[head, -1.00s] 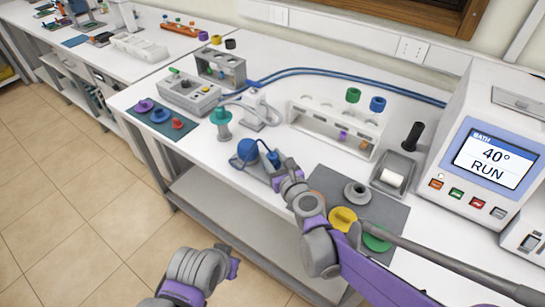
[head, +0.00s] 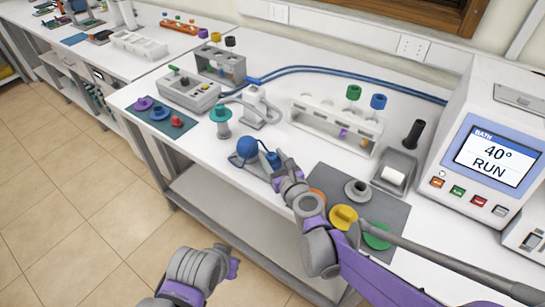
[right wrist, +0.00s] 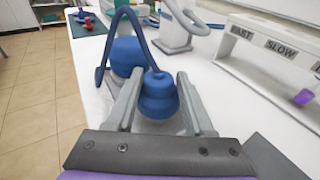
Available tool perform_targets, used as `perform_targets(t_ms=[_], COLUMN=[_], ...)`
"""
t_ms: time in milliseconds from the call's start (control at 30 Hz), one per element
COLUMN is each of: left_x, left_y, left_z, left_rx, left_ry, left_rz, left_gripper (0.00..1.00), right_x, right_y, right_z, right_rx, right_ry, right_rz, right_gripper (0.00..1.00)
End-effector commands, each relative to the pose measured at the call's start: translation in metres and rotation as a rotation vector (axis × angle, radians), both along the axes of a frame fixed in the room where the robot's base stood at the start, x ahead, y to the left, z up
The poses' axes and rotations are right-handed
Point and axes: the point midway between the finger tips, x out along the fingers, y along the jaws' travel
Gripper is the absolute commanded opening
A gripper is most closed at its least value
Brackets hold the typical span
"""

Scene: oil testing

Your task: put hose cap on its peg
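A small blue cap-like piece (head: 273,160), seemingly the hose cap, is at the front of the white table. A thin blue hose or strap arches from it beside a round blue bulb (head: 247,147). My right gripper (head: 281,158) is at this piece. In the right wrist view the blue piece (right wrist: 158,98) lies between my two fingers and nearly fills the gap. I cannot tell whether the fingers press on it. I cannot make out the peg for certain. My left gripper (head: 232,262) is low, off the table's front edge; its finger opening is unclear.
A grey mat (head: 395,215) with yellow, green and grey parts lies under and beside my right arm. A white rack (head: 335,122) stands behind. A teal-topped stand (head: 221,116) and a grey box (head: 187,92) are to the left. A bath unit (head: 490,140) stands right.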

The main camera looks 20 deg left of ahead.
Motion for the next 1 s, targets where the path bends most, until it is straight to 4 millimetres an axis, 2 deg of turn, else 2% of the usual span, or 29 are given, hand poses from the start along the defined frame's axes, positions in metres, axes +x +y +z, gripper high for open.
perform_targets(t_ms=[167,1000], left_x=[0.0,0.002], left_y=[0.0,0.0], left_z=[0.001,0.009], left_rx=[0.0,0.0], left_ry=[0.0,-0.004], left_rz=[0.0,0.0], left_gripper=[0.0,0.0], right_x=[-0.004,-0.057], right_y=[-0.003,-0.043], right_z=[0.001,0.014], right_rx=[0.0,-0.001], right_ry=[0.0,-0.001], right_rz=[0.0,0.0], right_gripper=[0.52,0.52])
